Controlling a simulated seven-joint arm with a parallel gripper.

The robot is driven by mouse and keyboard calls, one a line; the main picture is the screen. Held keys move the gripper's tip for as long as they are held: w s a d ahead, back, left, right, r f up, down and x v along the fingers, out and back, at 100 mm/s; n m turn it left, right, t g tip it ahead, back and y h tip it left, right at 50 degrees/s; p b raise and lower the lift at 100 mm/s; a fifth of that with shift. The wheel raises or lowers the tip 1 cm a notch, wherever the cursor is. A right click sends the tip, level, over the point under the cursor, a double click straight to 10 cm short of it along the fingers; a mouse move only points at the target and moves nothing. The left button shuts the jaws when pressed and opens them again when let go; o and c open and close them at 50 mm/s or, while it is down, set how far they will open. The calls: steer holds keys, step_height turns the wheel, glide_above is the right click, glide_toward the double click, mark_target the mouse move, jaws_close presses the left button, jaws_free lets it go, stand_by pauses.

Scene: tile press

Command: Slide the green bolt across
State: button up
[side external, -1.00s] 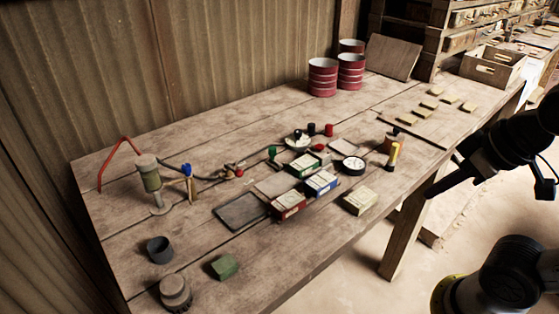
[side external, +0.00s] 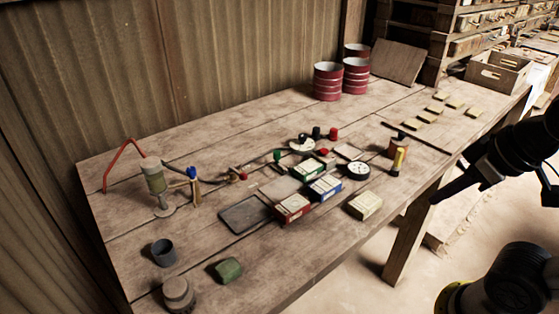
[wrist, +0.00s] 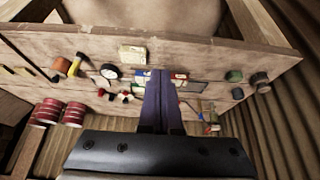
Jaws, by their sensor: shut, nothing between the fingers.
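I cannot tell for sure which thing is the green bolt. A small upright green knob (side external: 277,155) stands mid-table beside the round white dial (side external: 302,145). A green block (side external: 228,269) lies alone near the table's front edge; it also shows in the wrist view (wrist: 234,76). My gripper (side external: 436,200) is off the table's right edge, well apart from all these things. In the wrist view my gripper's fingers (wrist: 161,76) are together and empty, pointing toward the table and covering part of its middle.
Red, green and blue boxes (side external: 323,187) cluster mid-table by a dark tray (side external: 244,215). A cream box (side external: 365,205) and yellow-handled tool (side external: 398,160) stand near the right edge. Red drums (side external: 328,82) stand at the back. The left front holds a dark cup (side external: 163,252).

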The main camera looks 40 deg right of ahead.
steer(key=o, duration=0.5)
steer(key=shift+c, duration=0.2)
steer(key=shift+o, duration=1.3)
steer(key=shift+a+r+n, duration=0.1)
steer(key=shift+n, duration=0.5)
steer(key=shift+o, duration=0.9)
steer(key=w+a+r+n, duration=0.1)
steer(key=w+r+n, duration=0.2)
steer(key=r, duration=0.3)
steer(key=shift+w+r+t+y, duration=0.3)
steer(key=shift+w+t+y, duration=0.1)
steer(key=shift+w, duration=0.1)
steer(key=w+r+n, duration=0.2)
steer(key=w+r, duration=0.3)
steer(key=w, duration=0.2)
steer(key=n+g+y, duration=0.2)
steer(key=n+g, duration=0.1)
glide_above(277, 152)
steer(key=s+d, duration=0.4)
step_height(277, 152, down, 16)
steer(key=x, duration=1.3)
steer(key=shift+s+a, duration=0.1)
steer(key=shift+a, duration=0.15)
